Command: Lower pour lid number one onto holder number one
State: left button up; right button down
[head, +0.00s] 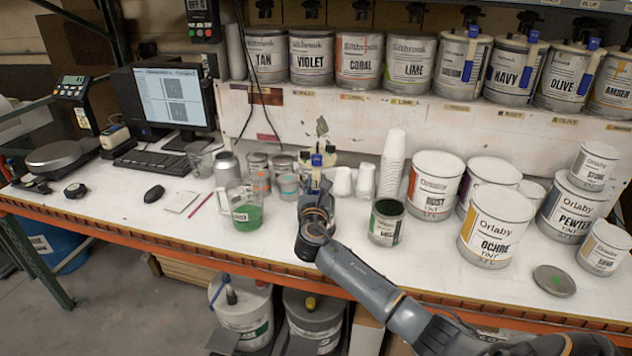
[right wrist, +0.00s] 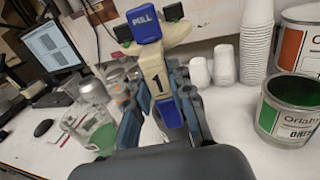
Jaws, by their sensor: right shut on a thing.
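Pour lid number one (right wrist: 155,72) is a cream piece marked "1" with a blue tab reading "PULL". In the right wrist view it stands roughly upright between my right gripper's fingers (right wrist: 163,100), which are shut on it. In the head view the lid (head: 317,160) shows above my right gripper (head: 315,188), over the middle of the bench. Black brackets, one of them here (head: 363,10), hang along the top edge of the head view; their numbers are unreadable, so I cannot tell which is holder number one. My left gripper is not in view.
An open can of dark green paint (head: 386,232) stands right of my gripper, a clear jug with green liquid (head: 243,210) left. White cups (head: 392,165) are stacked behind. Labelled cans, such as the ochre one (head: 494,228), fill the right. The shelf holds a row of cans (head: 360,62).

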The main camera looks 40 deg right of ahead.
notch_tip(320, 180, down, 4)
jog(key=shift+w+b, duration=0.1)
jog(key=shift+b, duration=1.05)
notch_tip(320, 180, down, 9)
jog(key=b, duration=0.6)
jog(key=shift+f+b, duration=0.4)
jog(key=shift+f, duration=0.25)
dwell(0.3)
jog(key=c, duration=1.1)
grip_release()
